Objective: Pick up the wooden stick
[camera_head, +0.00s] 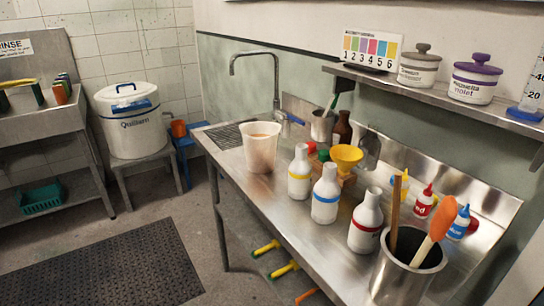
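A wooden stick (395,213) stands nearly upright in a metal container (398,284) at the front right of the steel counter. Its lower part is hidden inside the container. An orange-headed spatula (442,220) leans in the same container, to the right of the stick. Neither of my grippers is in view.
White bottles (326,194) with coloured bands stand left of the container. A white bucket (260,149) is farther back near the tap (254,62). Small squeeze bottles (425,201) stand behind the container. A shelf (440,94) with lidded jars overhangs the counter's back.

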